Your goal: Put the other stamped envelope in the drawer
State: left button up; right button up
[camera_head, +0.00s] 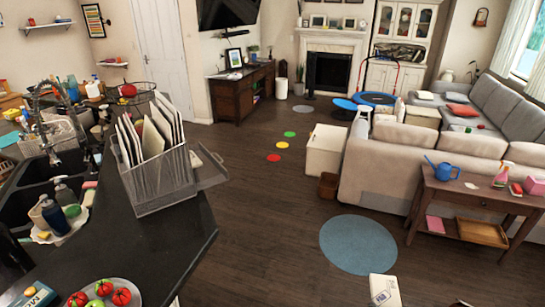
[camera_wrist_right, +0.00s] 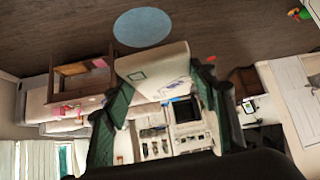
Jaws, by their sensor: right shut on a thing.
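A white envelope (camera_wrist_right: 152,62) with a green stamp and some writing is between the two dark green fingers of my right gripper (camera_wrist_right: 160,92) in the right wrist view. The gripper is shut on it and holds it up in the air. The envelope also shows at the bottom edge of the head view (camera_head: 384,288), right of the counter. The grey mesh organizer (camera_head: 160,188) stands on the counter with several upright envelopes (camera_head: 152,138) in it. Its drawer (camera_head: 212,178) sticks out open on the right side; its inside is hard to make out. My left gripper is out of view.
The dark counter (camera_head: 150,235) has a plate of tomatoes and a green apple (camera_head: 103,290) at the front. The double sink (camera_head: 25,205) with bottles (camera_head: 65,192) lies left of the organizer. Open floor with a blue round rug (camera_head: 357,244) lies right of the counter.

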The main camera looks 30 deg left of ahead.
aim_at(203, 176)
jog(key=i, duration=3.15)
jog(key=u, duration=3)
